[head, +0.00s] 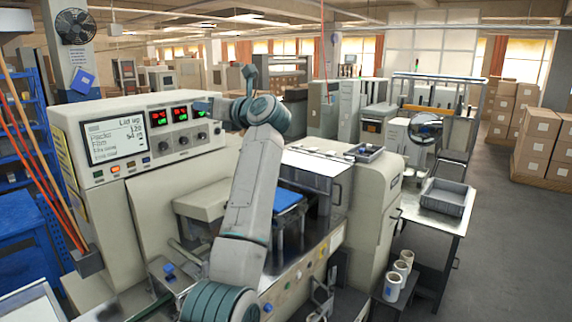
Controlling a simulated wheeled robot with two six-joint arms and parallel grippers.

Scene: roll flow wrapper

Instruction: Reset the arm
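My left arm (250,190) comes up from the bottom, left of centre, and rises in front of the wrapping machine (130,190). Its elbow is bent at the top, and its far end is by the right side of the control panel (112,143). The fingers of my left gripper cannot be made out, so whether they are open or shut does not show. No held object can be seen. The panel has a lit text screen, red and green number displays and several knobs. My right arm and gripper are not in view.
The machine's open lid (315,163) stands right of my arm, above a blue part (288,201). A side table holds a grey tray (447,197), with white rolls (393,287) below left. Cardboard boxes (535,145) are stacked at the right. The floor at lower right is clear.

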